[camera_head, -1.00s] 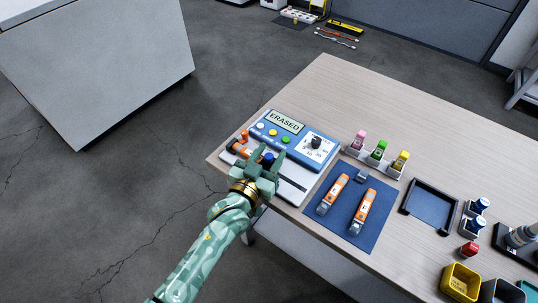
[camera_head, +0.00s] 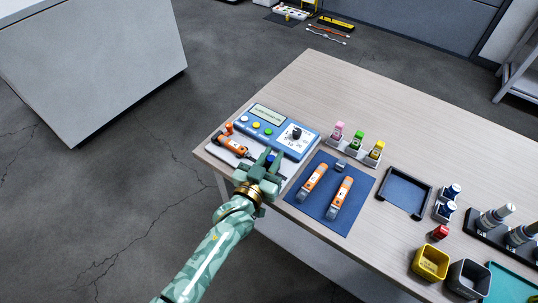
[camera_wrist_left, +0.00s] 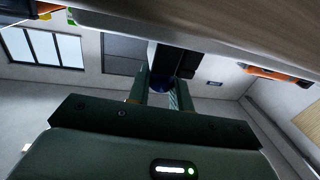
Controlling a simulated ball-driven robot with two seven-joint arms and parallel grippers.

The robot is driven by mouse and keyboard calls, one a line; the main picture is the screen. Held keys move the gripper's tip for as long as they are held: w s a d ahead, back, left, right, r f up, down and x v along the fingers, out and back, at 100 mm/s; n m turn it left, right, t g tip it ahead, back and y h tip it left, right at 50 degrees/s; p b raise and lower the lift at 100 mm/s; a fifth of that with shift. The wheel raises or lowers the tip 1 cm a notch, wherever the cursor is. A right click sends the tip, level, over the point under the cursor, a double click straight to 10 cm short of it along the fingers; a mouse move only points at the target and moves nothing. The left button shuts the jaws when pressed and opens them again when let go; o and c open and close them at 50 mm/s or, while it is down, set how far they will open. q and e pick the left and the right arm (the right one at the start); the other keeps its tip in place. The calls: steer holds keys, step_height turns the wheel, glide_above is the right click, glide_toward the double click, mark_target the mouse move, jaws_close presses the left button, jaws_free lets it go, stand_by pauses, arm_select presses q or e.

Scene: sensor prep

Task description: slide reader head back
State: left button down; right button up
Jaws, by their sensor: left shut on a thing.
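The blue and white device (camera_head: 282,142) stands at the table's left corner, with a display, coloured buttons and a dial. An orange sensor (camera_head: 232,144) lies on its pale front bed. My left gripper (camera_head: 268,164) is over the right part of that bed, shut on the reader head's blue knob (camera_head: 271,159). The fingers hide most of the reader head. In the left wrist view, the dark blue knob (camera_wrist_left: 162,84) is between the fingers, beside a dark block (camera_wrist_left: 173,60). The right gripper is not in view.
A blue mat (camera_head: 310,207) with two orange sensors is right of the device. Behind it is a rack of pink, green and yellow bottles (camera_head: 357,142). An empty dark tray (camera_head: 404,191) and cups (camera_head: 429,262) are farther right. The far tabletop is clear.

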arm_select(q)
steer(key=c, duration=1.6)
jaws_free()
steer(key=shift+s+d+f, duration=0.15)
steer(key=o, duration=0.3)
steer(key=shift+d, duration=0.1)
steer(key=shift+s+a, duration=0.15)
steer(key=shift+a, duration=0.05)
steer(key=p+v, duration=0.4)
steer(key=v, duration=1.2)
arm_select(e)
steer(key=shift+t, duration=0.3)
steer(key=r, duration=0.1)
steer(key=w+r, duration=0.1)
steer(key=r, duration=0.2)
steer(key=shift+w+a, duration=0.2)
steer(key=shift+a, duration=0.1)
arm_select(q)
steer(key=shift+d, duration=0.1)
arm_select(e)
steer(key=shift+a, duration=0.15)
